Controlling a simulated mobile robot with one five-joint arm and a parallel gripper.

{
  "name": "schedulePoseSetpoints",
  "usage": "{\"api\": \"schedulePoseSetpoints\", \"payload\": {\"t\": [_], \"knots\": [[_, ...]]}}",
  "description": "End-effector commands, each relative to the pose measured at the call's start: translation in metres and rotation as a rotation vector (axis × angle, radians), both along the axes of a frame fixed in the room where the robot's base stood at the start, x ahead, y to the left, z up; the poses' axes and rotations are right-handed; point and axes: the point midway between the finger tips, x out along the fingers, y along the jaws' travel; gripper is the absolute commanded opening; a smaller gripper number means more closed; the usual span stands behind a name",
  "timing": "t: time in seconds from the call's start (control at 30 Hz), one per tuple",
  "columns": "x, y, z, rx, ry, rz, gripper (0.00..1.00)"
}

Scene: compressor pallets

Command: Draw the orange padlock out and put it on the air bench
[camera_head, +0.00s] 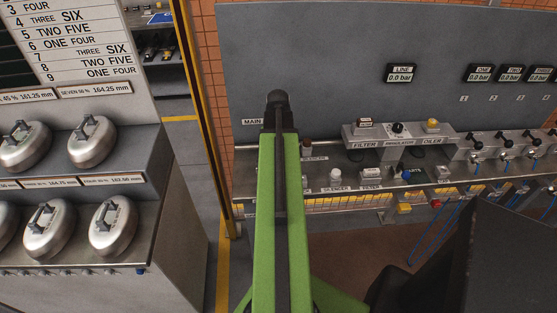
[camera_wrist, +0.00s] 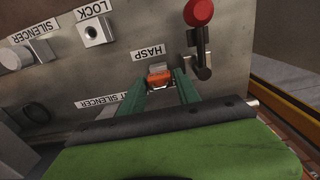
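In the wrist view the orange padlock (camera_wrist: 159,78) is small and sits at the panel below the upside-down HASP label. My gripper (camera_wrist: 161,75) has two green fingers, one on each side of the padlock. The fingers stand apart, with what looks like a narrow gap on either side of it. The padlock's shackle is hard to make out. In the head view my green arm stretches forward, and the gripper and padlock cannot be seen. The air bench (camera_head: 318,188) is a metal bench against the grey back panel, partly behind my arm.
A red-knobbed lever (camera_wrist: 199,15) stands close right of the padlock. A LOCK fitting (camera_wrist: 95,31) is to the left. The bench carries a filter-regulator block (camera_head: 397,134), valves and small fittings (camera_head: 336,175).

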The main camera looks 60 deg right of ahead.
Motion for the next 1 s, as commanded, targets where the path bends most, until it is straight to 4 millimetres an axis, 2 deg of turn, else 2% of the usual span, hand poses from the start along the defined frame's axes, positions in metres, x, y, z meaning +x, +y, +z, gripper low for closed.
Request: {"api": "schedulePoseSetpoints", "payload": {"t": [0.03,0.27,0.67,1.0], "knots": [[0.0,0.0,0.0,0.0,0.0,0.0,0.31],[0.0,0.0,0.0,0.0,0.0,0.0,0.01],[0.0,0.0,0.002,0.0,0.0,0.0,0.0],[0.0,0.0,0.016,0.0,0.0,0.0,0.0]]}}
